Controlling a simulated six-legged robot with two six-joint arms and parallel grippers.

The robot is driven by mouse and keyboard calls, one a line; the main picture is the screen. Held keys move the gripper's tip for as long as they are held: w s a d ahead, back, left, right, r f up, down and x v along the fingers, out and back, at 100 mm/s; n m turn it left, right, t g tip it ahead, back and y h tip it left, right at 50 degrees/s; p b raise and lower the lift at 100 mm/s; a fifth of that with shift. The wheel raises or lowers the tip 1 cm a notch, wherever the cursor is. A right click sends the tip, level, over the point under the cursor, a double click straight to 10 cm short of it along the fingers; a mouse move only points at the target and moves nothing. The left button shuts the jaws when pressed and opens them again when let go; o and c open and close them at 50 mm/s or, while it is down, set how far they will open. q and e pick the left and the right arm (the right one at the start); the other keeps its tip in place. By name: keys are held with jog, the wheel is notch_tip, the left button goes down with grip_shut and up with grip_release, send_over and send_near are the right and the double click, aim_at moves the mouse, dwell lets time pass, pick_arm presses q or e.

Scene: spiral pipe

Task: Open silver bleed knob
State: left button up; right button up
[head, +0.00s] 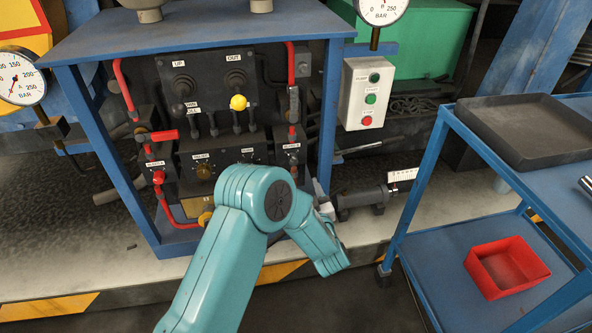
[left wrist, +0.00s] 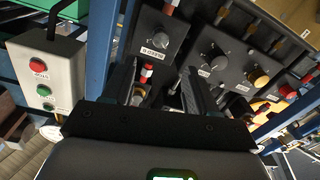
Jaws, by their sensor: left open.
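A small dull grey knob (left wrist: 168,30) sits on a black plate with a white label in the left wrist view. It seems to match the small knob (head: 292,158) on the right black block of the panel in the head view. My left gripper (left wrist: 158,85) is open, its two dark fingers pointing towards the panel with a gap between them. The knob lies beyond the fingertips and shows clear of them. In the head view my teal left arm hides most of this gripper. My right gripper is in neither view.
A blue frame (head: 325,110) surrounds the panel. The panel carries a red knob (head: 158,177), a brass knob (head: 204,172) and a yellow-topped lever (head: 238,102). A push-button box (head: 367,93) hangs to the right. A blue cart (head: 450,235) with a red bin (head: 507,267) stands far right.

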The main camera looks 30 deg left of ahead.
aim_at(294, 162)
pick_arm(q)
jog(key=b+x, duration=0.2)
jog(key=x, duration=0.8)
jog(key=shift+a+f, duration=0.1)
jog(key=shift+a, duration=0.1)
jog(key=shift+w+a, duration=0.25)
jog(key=shift+w, duration=0.05)
jog(key=c, duration=1.1)
